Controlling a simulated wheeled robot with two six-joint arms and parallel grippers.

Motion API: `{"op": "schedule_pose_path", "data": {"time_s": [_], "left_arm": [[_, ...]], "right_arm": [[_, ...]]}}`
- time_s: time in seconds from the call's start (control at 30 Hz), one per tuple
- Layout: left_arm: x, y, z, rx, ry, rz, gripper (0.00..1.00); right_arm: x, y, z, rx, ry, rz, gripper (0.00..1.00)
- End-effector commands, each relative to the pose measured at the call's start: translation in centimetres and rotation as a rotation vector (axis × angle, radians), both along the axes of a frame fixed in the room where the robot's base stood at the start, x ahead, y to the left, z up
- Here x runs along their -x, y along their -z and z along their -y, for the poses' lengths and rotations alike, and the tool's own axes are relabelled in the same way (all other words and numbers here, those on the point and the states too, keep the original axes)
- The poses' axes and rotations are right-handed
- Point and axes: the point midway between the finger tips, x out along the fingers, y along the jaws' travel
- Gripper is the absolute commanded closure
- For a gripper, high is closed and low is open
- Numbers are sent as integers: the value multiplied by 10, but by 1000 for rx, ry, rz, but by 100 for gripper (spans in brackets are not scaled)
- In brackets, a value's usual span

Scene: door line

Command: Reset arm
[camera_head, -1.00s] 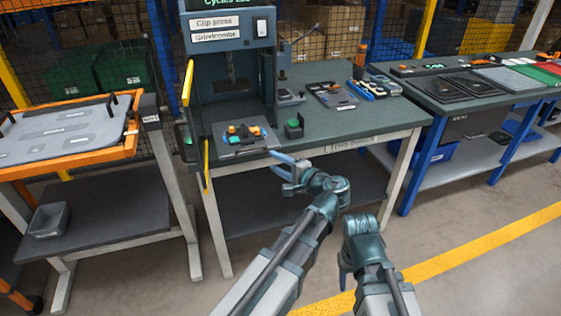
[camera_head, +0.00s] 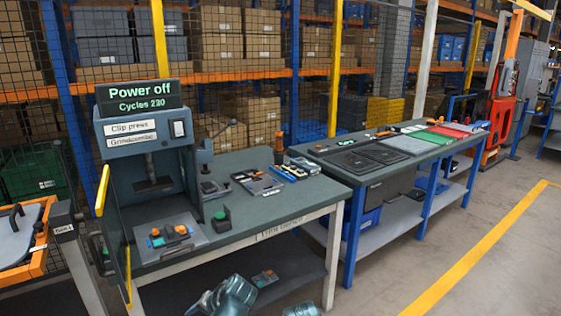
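My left arm (camera_head: 230,297) shows only as a teal and grey joint at the bottom edge, in front of the press table. No fingers of my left gripper can be made out. A small top piece of my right arm (camera_head: 302,310) shows at the bottom edge, right of the left one. My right gripper is out of the picture. Neither arm visibly touches the table, and nothing held can be seen. The clip press (camera_head: 145,150) stands on the table, with a sign (camera_head: 138,97) above it reading "Power off" and "Cycles", the number being hard to read.
The press table (camera_head: 270,210) carries a plate with coloured parts (camera_head: 171,238), a green button box (camera_head: 221,220) and tools. A small item (camera_head: 264,278) lies on its lower shelf. A second table (camera_head: 370,165) stands right. An orange-rimmed tray (camera_head: 40,243) is left. Floor (camera_head: 420,255) is clear at right.

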Motion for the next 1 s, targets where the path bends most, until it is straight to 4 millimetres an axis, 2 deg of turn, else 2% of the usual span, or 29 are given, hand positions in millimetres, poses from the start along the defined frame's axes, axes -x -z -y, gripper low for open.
{"op": "schedule_pose_path", "data": {"time_s": [0.03,0.2,0.4,0.57,0.63,1.0], "left_arm": [[14,13,2,94,-39,-18,53],[40,39,22,339,-126,-65,53],[60,51,45,551,-195,-101,53],[73,54,64,700,-240,-124,53],[77,39,77,701,-217,-146,53],[107,-20,139,613,-69,-260,53]], "right_arm": [[0,0,0,0,0,0,50],[0,0,0,0,0,0,50],[0,0,0,0,0,0,50],[0,0,0,0,0,0,50],[0,-16,0,0,0,0,50],[0,-74,0,0,1,0,50]]}}
